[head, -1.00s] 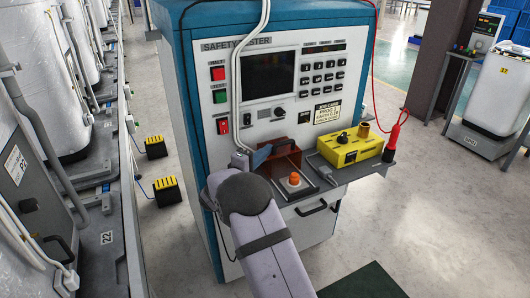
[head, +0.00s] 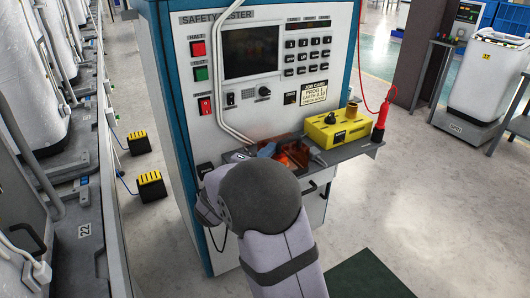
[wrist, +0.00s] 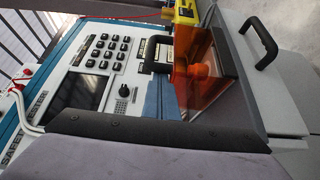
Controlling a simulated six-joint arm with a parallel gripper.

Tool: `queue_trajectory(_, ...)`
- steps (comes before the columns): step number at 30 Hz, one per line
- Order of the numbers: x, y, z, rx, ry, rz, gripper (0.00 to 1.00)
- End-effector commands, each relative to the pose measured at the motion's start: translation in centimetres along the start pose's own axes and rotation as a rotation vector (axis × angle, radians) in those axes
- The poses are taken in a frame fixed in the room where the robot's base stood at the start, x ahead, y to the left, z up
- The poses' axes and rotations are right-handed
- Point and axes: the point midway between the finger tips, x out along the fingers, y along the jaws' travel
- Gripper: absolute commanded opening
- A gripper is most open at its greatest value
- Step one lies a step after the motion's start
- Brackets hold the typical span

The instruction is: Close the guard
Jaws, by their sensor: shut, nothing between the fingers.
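The guard is a see-through amber hood (head: 294,150) on the tester's shelf, partly hidden behind my arm in the head view. In the wrist view the guard (wrist: 192,42) stands around an orange knob-like piece (wrist: 200,71), seen through its amber wall. The guard looks lowered over that piece; I cannot tell whether it sits fully down. A black handle (wrist: 155,52) shows beside the guard. My gripper, with blue fingers (head: 267,149), is shut and empty close beside the guard. I cannot tell whether it touches the guard.
The safety tester (head: 215,110) stands behind, with a screen and buttons. A yellow box (head: 338,128) and a red probe (head: 379,124) with a red cable are right of the guard. A drawer handle (wrist: 262,40) projects from the tester.

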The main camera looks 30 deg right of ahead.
Motion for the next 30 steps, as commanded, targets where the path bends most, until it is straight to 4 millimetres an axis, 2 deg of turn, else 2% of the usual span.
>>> queue_trajectory(6,0.1,-0.2,0.6,-0.002,-0.018,-0.004,0.00)
queue_trajectory(14,0.3,-0.3,0.3,-0.003,-0.019,-0.003,0.00)
queue_trajectory(17,0.5,-0.3,-0.4,-0.002,-0.017,-0.002,0.00)
queue_trajectory(25,1.4,-0.5,-3.8,-0.002,-0.004,-0.002,0.00)
queue_trajectory(30,-1.7,-0.2,-4.1,-0.004,0.003,-0.003,0.00)
